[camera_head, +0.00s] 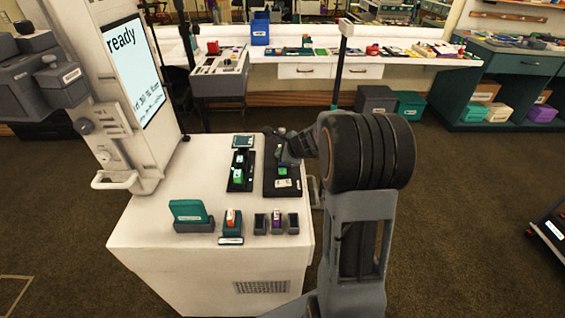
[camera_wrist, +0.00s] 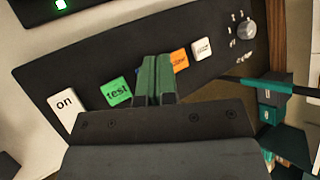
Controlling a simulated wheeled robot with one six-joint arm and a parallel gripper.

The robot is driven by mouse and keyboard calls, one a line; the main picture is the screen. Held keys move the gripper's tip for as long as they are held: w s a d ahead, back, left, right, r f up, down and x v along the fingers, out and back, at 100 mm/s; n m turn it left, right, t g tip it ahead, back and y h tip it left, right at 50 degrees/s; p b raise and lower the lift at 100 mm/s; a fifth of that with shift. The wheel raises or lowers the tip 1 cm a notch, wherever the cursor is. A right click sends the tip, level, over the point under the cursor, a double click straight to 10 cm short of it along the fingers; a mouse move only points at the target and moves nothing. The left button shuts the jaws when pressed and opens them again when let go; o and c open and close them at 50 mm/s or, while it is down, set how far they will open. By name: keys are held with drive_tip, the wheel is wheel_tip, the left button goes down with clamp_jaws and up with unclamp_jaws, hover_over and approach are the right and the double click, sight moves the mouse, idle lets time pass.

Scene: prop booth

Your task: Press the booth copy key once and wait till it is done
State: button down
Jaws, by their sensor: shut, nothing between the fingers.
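The dark key panel (camera_head: 270,189) lies on the white booth counter, and it fills much of the wrist view (camera_wrist: 75,68). Its row of keys shows a white "on" key (camera_wrist: 64,108), a green "test" key (camera_wrist: 117,92), an orange key (camera_wrist: 180,61) with a partly covered label, and a white key (camera_wrist: 202,47) whose small label I cannot read surely. My gripper (camera_wrist: 156,60) is shut and empty over the row, between the green and orange keys. It hides the panel there. Contact cannot be told. The booth screen (camera_head: 138,70) reads "ready" with smaller text below.
A grey knob (camera_wrist: 246,29) sits at the panel's far end. A second dark strip (camera_head: 238,184) lies left of the panel. A teal card holder (camera_head: 189,212) and small bins (camera_head: 277,222) stand along the counter's front. A white side handle (camera_head: 115,180) juts out at left.

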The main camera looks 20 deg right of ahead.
drive_tip(key=shift+f, duration=0.2)
idle(0.4)
drive_tip(key=shift+f+b, duration=0.25)
drive_tip(key=shift+b, duration=0.25)
drive_tip(key=shift+f+b, duration=0.35)
idle(0.5)
drive_tip(key=shift+r, duration=0.15)
drive_tip(key=shift+r+p, duration=0.7)
wheel_tip(320, 180, up, 5)
drive_tip(key=p, duration=0.4)
idle(0.4)
idle(0.7)
